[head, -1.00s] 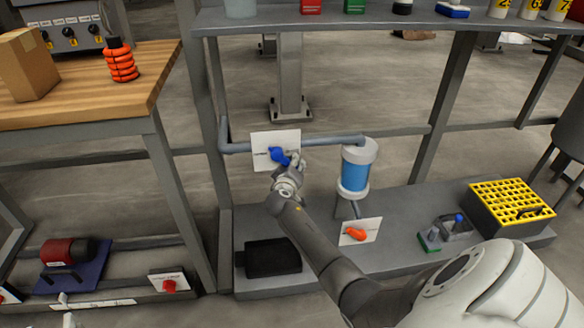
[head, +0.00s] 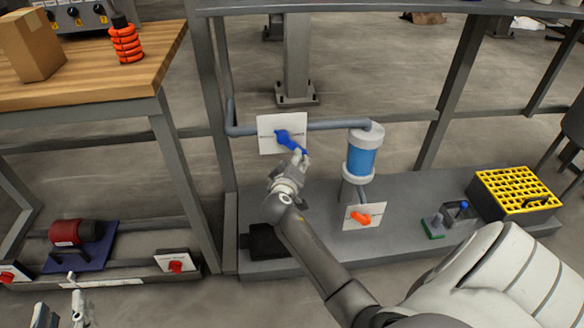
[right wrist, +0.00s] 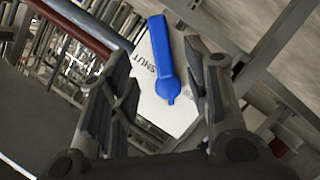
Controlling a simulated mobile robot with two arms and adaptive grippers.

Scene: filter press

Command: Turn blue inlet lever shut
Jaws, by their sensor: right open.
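The blue inlet lever (head: 290,140) sits on a white plate (head: 268,147) on the grey pipe; its handle slants down to the right. My right gripper (head: 301,160) is just below the handle's end. In the right wrist view, the blue lever (right wrist: 161,60) shows beyond and between the spread fingers of my right gripper (right wrist: 160,90), which is open and empty. My left gripper (head: 59,312) is at the bottom left edge, partly cut off, fingers apart and empty.
A blue filter cylinder (head: 361,160) stands right of the lever, above an orange lever (head: 361,218). A yellow-topped crate (head: 515,188) is at right on the grey shelf. A wooden table (head: 95,75) is at left. A black box (head: 268,241) lies below.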

